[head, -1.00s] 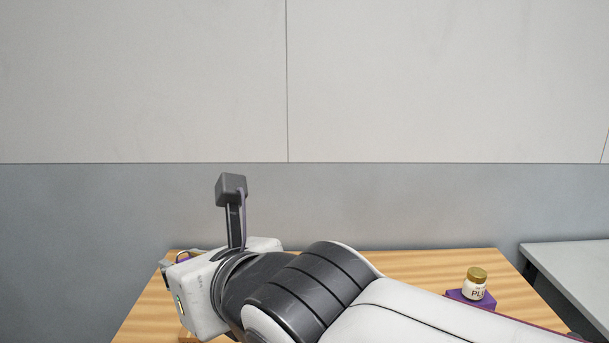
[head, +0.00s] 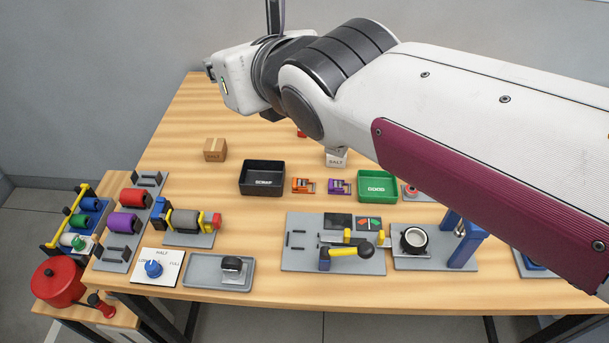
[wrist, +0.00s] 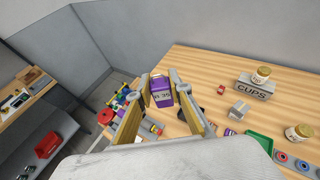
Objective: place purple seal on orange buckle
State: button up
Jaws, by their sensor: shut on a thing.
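In the wrist view my gripper (wrist: 165,92) is shut on a small purple piece with pale lettering, the purple seal (wrist: 161,96), held above the table. In the head view my gripper is mostly hidden behind my wrist, and the seal is not visible there. The orange buckle (head: 303,185) lies flat on the table in the head view, between the black scrap tray and a purple buckle (head: 340,187). The gripper is well apart from the orange buckle.
The black scrap tray (head: 262,190) and green good tray (head: 378,199) flank the buckles. A cardboard box (head: 215,149) and a salt box (head: 336,159) stand behind. Fixtures (head: 335,262) and a grey tray (head: 220,285) fill the front. Bare wood lies at the back left.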

jog(key=w+d+f+m+t+h, duration=0.2)
jog(key=w+d+f+m+h, duration=0.2)
jog(key=w+d+f, duration=1.05)
jog(key=w+d+f+m+h, duration=0.2)
jog(key=d+f, duration=0.4)
jog(key=d, duration=0.5)
jog(key=w+d+f+m+h, duration=0.1)
jog(key=w+d+f+h, duration=0.15)
jog(key=d+f, duration=0.65)
jog(key=w+a+r+n+g+y, duration=0.1)
jog(key=w+a+r+n+y, duration=0.2)
jog(key=a, duration=0.4)
jog(key=w+a+n+y, duration=0.1)
jog(key=a+n+y, duration=0.2)
jog(key=a+y, duration=0.25)
jog(key=s+a+n+g+y, duration=0.4)
jog(key=s+a+n+g, duration=0.3)
jog(key=a, duration=0.5)
jog(key=shift+s, duration=0.4)
jog(key=shift+a+f+y, duration=0.1)
jog(key=shift+y, duration=0.2)
